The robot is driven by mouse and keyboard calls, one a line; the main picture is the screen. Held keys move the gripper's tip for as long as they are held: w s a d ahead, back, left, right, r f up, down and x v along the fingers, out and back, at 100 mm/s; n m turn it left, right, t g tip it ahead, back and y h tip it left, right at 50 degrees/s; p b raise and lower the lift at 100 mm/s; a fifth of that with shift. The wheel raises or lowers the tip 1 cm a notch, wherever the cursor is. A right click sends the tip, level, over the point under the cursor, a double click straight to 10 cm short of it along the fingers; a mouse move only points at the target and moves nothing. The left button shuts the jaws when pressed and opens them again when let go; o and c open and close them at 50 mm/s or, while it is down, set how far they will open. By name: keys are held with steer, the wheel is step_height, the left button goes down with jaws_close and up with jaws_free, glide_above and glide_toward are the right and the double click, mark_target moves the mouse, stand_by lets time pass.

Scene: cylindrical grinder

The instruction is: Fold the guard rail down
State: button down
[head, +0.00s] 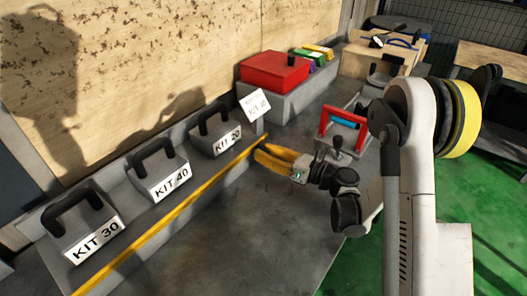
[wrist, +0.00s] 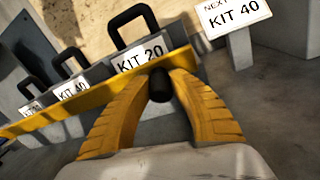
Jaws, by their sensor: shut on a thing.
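The guard rail (head: 170,215) is a long thin yellow bar running diagonally in front of the row of grey kits in the head view. In the wrist view the rail (wrist: 70,105) crosses in front of the kits and overlaps the lower edge of the KIT 20 label. My gripper (head: 262,153) is at the rail's far end, its yellow fingers closed around a black knob (wrist: 160,85) by the rail. The fingers hide part of the knob and that end of the rail. How high the rail stands above the bench is hard to tell.
KIT 30 (head: 82,229), KIT 40 (head: 158,172) and KIT 20 (head: 215,131) stand behind the rail with black handles. A "NEXT KIT 40" sign (head: 254,104) stands beyond. A red box (head: 273,74) lies farther back. The grey bench (head: 230,235) in front is clear.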

steer(key=c, duration=1.2)
jaws_free()
steer(key=shift+f, duration=0.1)
steer(key=shift+o, duration=0.2)
step_height(320, 180, up, 10)
steer(key=shift+r, duration=0.1)
